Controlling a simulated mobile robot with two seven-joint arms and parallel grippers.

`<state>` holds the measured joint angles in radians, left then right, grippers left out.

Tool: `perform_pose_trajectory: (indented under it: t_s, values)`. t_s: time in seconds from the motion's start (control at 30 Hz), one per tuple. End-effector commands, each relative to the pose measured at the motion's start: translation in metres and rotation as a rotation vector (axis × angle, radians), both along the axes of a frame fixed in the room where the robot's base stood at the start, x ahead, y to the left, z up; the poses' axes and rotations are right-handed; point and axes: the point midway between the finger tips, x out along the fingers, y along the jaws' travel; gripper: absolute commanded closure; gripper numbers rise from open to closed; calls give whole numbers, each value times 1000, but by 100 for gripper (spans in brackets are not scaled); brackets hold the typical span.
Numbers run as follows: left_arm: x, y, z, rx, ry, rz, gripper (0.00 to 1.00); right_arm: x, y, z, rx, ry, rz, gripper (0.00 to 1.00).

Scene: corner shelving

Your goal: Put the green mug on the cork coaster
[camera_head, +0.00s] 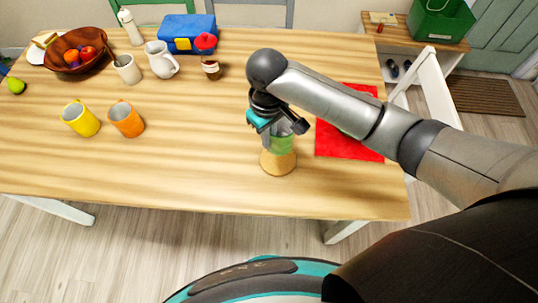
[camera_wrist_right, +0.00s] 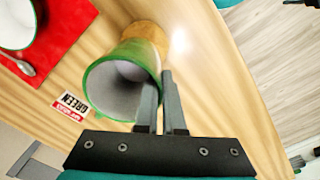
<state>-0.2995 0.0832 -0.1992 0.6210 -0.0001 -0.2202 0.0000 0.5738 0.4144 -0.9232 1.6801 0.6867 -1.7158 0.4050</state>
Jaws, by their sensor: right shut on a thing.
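The green mug (camera_head: 281,144) is at the near middle of the table, partly hidden by my right gripper (camera_head: 275,127). In the wrist view the mug (camera_wrist_right: 100,70) shows its green rim and pale inside. My right gripper (camera_wrist_right: 163,95) is shut on the mug's wall, one finger inside and one outside. The round cork coaster (camera_head: 278,165) lies directly below the mug; it also shows past the mug's base in the wrist view (camera_wrist_right: 150,36). I cannot tell whether the mug touches the coaster. My left gripper is not in view.
A red mat (camera_head: 345,149) lies to the right under my arm. Yellow (camera_head: 80,119) and orange (camera_head: 126,119) mugs stand left. A fruit bowl (camera_head: 75,52), pitcher (camera_head: 161,60), jar (camera_head: 211,70) and blue box (camera_head: 188,34) stand farther back. The table's near edge is close to the coaster.

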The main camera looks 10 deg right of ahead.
Motion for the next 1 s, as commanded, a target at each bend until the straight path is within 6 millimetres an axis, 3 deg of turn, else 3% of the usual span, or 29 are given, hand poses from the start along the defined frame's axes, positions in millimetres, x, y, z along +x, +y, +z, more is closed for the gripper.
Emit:
perform_pose_trajectory:
  t_s: [0.1,0.37,0.6,1.0]
  values:
    - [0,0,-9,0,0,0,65,0,0,-27,0,1,-1,100]
    - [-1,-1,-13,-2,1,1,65,0,1,-46,0,-1,0,100]
    - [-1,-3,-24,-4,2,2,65,0,0,-81,1,0,0,100]
    - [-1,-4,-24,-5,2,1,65,1,0,-86,1,-2,-1,100]
